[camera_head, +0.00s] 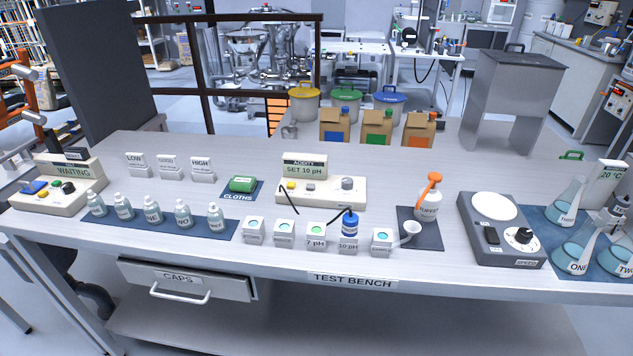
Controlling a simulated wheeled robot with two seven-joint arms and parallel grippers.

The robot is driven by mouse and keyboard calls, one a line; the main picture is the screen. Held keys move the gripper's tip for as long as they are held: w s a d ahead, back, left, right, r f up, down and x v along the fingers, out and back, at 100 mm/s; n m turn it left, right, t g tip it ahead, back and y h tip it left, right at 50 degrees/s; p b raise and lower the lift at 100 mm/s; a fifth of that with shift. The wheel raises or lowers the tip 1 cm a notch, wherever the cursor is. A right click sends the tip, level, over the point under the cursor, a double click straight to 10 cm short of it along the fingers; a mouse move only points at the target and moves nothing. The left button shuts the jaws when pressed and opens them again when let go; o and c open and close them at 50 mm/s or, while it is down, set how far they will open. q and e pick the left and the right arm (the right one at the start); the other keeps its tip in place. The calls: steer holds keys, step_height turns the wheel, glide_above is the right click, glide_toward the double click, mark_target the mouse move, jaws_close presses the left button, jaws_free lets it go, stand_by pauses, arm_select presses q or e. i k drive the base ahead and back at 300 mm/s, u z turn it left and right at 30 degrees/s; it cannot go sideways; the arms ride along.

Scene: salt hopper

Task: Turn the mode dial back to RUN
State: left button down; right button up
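The acidity meter (322,191) stands mid-bench. Its raised display (304,168) reads "ACIDITY" and "SET 10 pH". On its top are a yellow button (291,186), a small grey button (311,187) and a grey dial (348,184) at the right. The dial's markings are too small to read. A dark cable and a thin dark probe show at the meter's front. A blue-capped bottle (350,224) stands at the "10 pH" block (348,246). Neither of my grippers is in view.
Left are a unit reading "WAITING" (73,170) and several small bottles on a blue mat (101,218). Green cloths (242,184) lie left of the meter. A spray bottle (429,200), a stirrer (501,239) and flasks stand right. Bare bench lies behind the meter.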

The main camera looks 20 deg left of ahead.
mark_target(347, 183)
steer(key=z, duration=0.6)
steer(key=i, duration=0.4)
steer(key=u, duration=2.1)
